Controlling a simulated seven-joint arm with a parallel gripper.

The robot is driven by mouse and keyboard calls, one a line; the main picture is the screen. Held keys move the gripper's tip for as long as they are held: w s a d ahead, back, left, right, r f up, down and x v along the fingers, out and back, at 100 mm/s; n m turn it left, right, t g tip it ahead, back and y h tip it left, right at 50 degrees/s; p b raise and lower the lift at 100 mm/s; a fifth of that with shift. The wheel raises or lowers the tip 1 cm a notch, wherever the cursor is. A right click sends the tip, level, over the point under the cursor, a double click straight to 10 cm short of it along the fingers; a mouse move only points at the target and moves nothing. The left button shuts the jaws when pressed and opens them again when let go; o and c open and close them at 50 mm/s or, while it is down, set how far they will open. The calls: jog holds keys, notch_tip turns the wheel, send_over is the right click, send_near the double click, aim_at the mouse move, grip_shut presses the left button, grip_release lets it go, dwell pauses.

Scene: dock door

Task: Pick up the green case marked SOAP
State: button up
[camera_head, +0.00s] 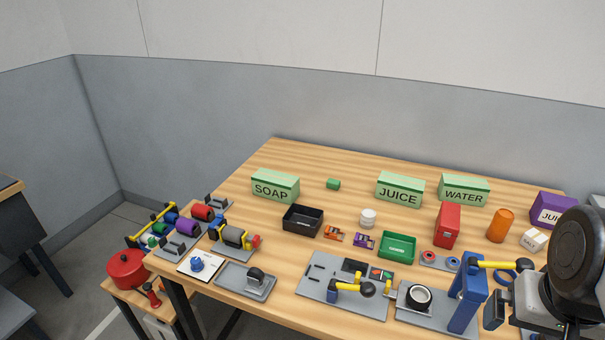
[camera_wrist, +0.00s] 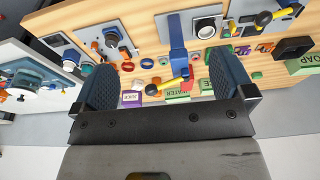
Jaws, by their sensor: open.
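The green case marked SOAP (camera_head: 275,186) stands upright at the back left of the wooden table, its label facing the front. In the wrist view the SOAP case (camera_wrist: 303,64) shows at the right edge, partly cut off. My gripper (camera_wrist: 163,62) is open, with its two dark fingers wide apart and no object held between them. In the head view my arm's end is at the lower right, far from the SOAP case. Two similar green cases, marked JUICE (camera_head: 400,189) and WATER (camera_head: 464,190), stand to the right of it.
A black tray (camera_head: 302,220) sits in front of the SOAP case, and a small green block (camera_head: 333,184) lies to its right. A purple JUICE case (camera_head: 553,209) stands far right. A blue post (camera_head: 467,298) with a yellow handle rises beside my arm. The table behind the SOAP case is clear.

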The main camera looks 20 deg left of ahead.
jog(key=m+g+y, duration=0.3)
jog(key=m+y, duration=0.8)
jog(key=m, duration=0.2)
send_over(296, 188)
jog(key=s+d, duration=0.5)
jog(key=d, duration=0.4)
jog(key=s+d, duration=0.4)
jog(key=d, duration=0.5)
notch_tip(296, 188, down, 10)
jog(key=w+a+f+m+y, duration=0.1)
jog(key=w+a+f, duration=0.1)
jog(key=a+f, duration=0.1)
jog(key=w+a+f+m, duration=0.2)
jog(key=w+a+f, duration=0.1)
jog(key=a+f, duration=0.1)
jog(key=w+a+f+m+y, duration=0.1)
jog(key=w+a+f+m, duration=0.1)
jog(key=a, duration=0.3)
jog(key=shift+w+a+f+t+y, duration=0.3)
jog(key=shift+w+f+t, duration=0.15)
jog(key=shift+f, duration=0.35)
jog(key=shift+w+a+f, duration=0.3)
jog(key=shift+a+f, duration=0.05)
jog(key=shift+x, duration=1.3)
